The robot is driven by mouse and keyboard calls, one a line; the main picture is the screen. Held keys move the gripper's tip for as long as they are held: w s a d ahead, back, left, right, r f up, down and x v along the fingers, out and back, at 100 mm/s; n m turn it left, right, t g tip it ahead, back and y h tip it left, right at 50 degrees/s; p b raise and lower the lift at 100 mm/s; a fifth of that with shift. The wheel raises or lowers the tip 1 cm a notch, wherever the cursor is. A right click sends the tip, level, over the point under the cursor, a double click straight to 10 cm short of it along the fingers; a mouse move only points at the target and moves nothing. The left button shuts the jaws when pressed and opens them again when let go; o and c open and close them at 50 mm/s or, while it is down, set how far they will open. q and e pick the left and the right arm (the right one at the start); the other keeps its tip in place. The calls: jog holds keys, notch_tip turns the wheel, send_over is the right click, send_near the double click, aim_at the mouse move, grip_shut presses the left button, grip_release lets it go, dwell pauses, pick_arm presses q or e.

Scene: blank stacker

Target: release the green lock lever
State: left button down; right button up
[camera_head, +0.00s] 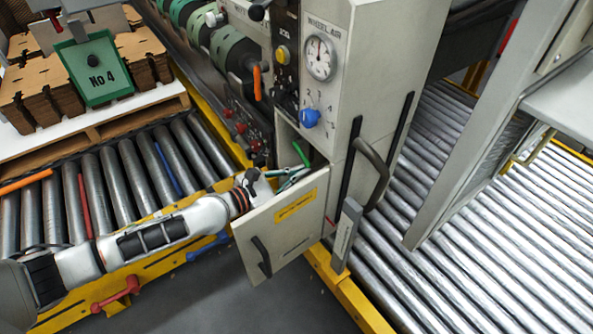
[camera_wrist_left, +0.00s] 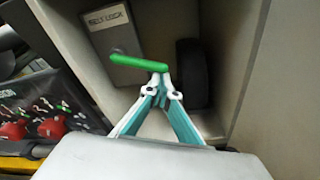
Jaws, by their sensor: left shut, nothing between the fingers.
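The green lock lever (camera_head: 301,153) is inside the open compartment at the bottom of the grey machine cabinet. In the left wrist view the lever (camera_wrist_left: 138,63) lies nearly level, sloping slightly down to the right, in front of a grey lock box (camera_wrist_left: 117,42) with a label ending in "LOCK". My left gripper (camera_head: 303,171) reaches over the top of the open door into the compartment. In the left wrist view its fingertips (camera_wrist_left: 161,84) are together and empty, just below the lever's right end. I cannot tell whether they touch it. My right gripper is not in view.
The compartment door (camera_head: 298,232) with a yellow label stands open below my left wrist. A black round part (camera_wrist_left: 192,75) is right of the lock box. A blue knob (camera_head: 310,118) and a gauge (camera_head: 320,57) are above. Roller conveyors lie on both sides.

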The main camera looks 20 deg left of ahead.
pick_arm(q)
jog(key=shift+d+r, duration=0.1)
jog(key=shift+r, duration=0.1)
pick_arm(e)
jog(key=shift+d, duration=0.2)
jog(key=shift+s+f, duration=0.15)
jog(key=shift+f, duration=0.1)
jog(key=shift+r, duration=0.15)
